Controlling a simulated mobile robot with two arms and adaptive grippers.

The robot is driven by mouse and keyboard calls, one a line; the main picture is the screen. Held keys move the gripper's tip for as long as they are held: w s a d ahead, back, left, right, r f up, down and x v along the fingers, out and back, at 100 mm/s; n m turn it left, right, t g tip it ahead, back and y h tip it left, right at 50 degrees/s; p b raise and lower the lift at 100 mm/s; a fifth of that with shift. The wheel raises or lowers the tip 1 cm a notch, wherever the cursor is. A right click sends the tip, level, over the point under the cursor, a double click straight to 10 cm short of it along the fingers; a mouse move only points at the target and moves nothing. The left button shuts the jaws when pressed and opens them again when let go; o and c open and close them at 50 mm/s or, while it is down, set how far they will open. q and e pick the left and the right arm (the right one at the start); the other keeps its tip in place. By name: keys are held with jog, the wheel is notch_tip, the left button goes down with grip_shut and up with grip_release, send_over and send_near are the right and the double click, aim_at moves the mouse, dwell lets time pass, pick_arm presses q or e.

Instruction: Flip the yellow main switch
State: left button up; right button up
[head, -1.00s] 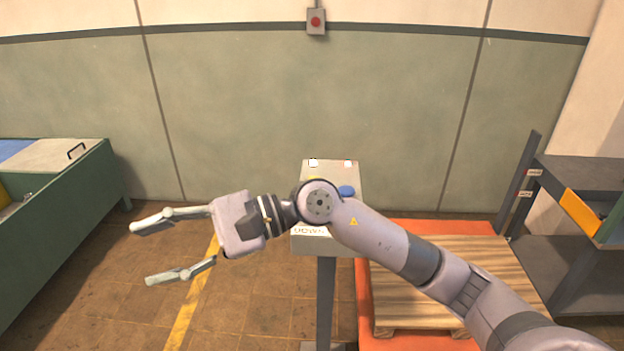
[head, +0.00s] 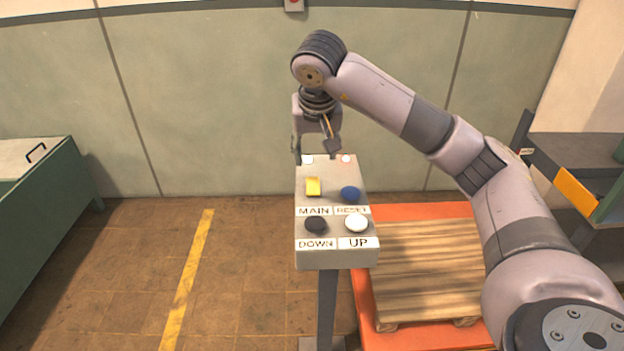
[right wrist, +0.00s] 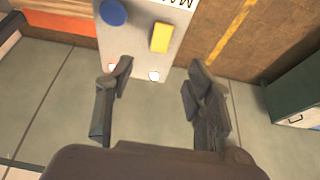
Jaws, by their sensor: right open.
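The yellow main switch (head: 313,187) sits on the upper left of the grey control panel (head: 304,258), above the MAIN label. My right gripper (head: 316,156) is open and empty, pointing down at the far edge of the panel, beyond the switch. In the right wrist view the yellow switch (right wrist: 161,37) lies ahead of the gap between the open fingers (right wrist: 160,82), and nothing is between them. I cannot tell whether the fingertips touch the panel. My left gripper is not in view.
A blue RESET button (head: 350,194) is right of the switch. A black DOWN button (head: 316,224) and white UP button (head: 357,223) are nearer. Two small lamps are at the far edge. A wooden pallet (head: 430,285) lies right; a green cabinet (head: 50,215) stands left.

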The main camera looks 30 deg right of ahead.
aim_at(313, 185)
jog(key=p+x, duration=0.2)
jog(key=x, duration=0.9)
jog(key=shift+w+f, duration=0.2)
jog(key=shift+x, duration=1)
jog(key=shift+w+d+f+p, duration=0.1)
jog(key=shift+w+f+p, duration=0.15)
jog(key=shift+f, duration=0.2)
jog(key=shift+s, duration=0.1)
grip_shut()
jog(key=shift+w+d+r+g+y+p, duration=0.15)
jog(key=shift+w+r+g+y+p, duration=0.1)
jog(key=shift+g+y+p, duration=0.4)
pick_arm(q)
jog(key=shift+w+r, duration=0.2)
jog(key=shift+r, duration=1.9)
pick_arm(e)
jog(key=shift+w+d+f+g+y, duration=0.1)
jog(key=shift+g+y, duration=0.2)
jog(key=shift+g, duration=0.4)
jog(key=shift+w+d+g+y, duration=0.15)
jog(key=shift+g+y, duration=0.1)
jog(key=shift+g, duration=0.4)
jog(key=shift+a, duration=0.1)
